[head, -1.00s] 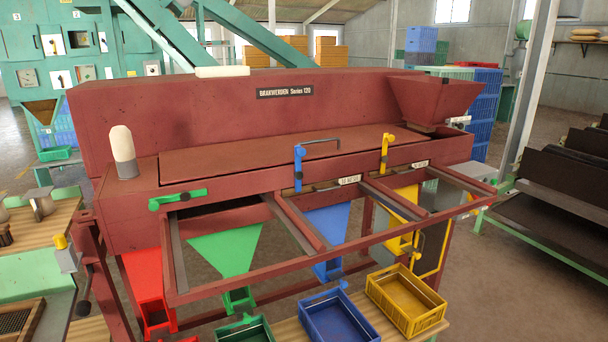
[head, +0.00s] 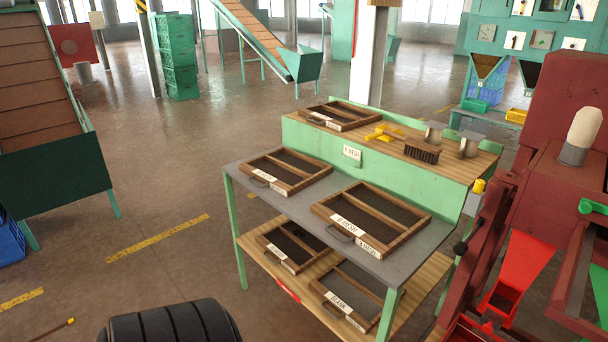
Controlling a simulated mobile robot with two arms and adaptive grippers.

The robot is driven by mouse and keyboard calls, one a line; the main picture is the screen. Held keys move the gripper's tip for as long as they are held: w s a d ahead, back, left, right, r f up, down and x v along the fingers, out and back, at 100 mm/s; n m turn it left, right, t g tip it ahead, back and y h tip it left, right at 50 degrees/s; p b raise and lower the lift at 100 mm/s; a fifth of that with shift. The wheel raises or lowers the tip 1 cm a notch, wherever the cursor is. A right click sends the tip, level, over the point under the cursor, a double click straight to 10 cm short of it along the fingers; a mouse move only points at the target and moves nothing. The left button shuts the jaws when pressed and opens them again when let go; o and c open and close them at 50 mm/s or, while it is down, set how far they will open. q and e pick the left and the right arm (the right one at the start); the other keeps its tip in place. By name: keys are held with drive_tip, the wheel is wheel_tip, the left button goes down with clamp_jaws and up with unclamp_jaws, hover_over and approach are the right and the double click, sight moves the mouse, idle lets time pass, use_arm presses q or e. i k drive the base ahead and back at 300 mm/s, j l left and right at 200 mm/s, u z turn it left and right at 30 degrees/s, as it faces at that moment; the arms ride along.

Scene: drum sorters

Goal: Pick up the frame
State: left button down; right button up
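Several wooden-rimmed screen frames with dark mesh, labels and handles show in the head view. A large frame (head: 408,214) marked "8 MESH" lies at the front right of the grey table top, and a smaller frame (head: 318,165) lies behind it to the left. Another frame (head: 369,111) lies on the raised wooden shelf. Two more lie on the lower shelf: a frame (head: 283,230) at the left, and a frame (head: 370,307) whose label seems to read "BLANK", partly under the table top. Neither gripper is in view.
The green-legged table (head: 235,172) has a wooden upper shelf with a brush (head: 422,151), yellow tools (head: 383,133) and metal cups (head: 468,147). The red sorter (head: 535,195) stands close on the right. Open floor (head: 180,190) lies to the left. A black ribbed rounded shape is at the bottom edge.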

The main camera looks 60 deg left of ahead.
sight(378, 222)
drive_tip(key=j+u, duration=0.15)
drive_tip(key=u, duration=1.2)
drive_tip(key=i+j, duration=0.25)
drive_tip(key=j, duration=0.25)
